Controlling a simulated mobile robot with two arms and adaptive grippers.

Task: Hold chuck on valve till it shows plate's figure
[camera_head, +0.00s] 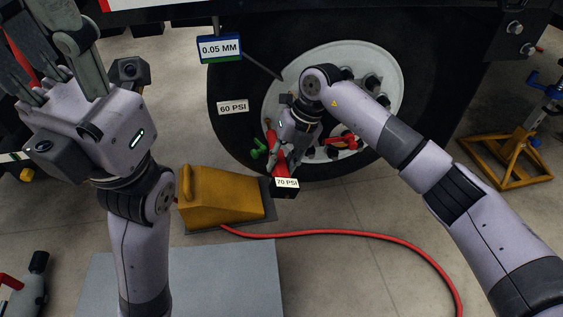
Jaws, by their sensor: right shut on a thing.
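The chuck (280,166), a red tool, is in my right gripper (283,150) low at the wheel. The gripper is shut on it. A dark box below it carries a white readout (287,183) that says 70 PSI. The plate (233,107) on the tyre's left side reads 60 PSI. I cannot make out the valve; my gripper and the chuck cover that part of the rim, so I cannot tell whether they touch.
The tyre (232,135) has a pale rim (345,55). A blue-green sign (219,49) reads 0.05 MM. A yellow wheel chock (225,195) stands below. A red hose (370,235) crosses the floor. A yellow-orange stand (510,155) is at right.

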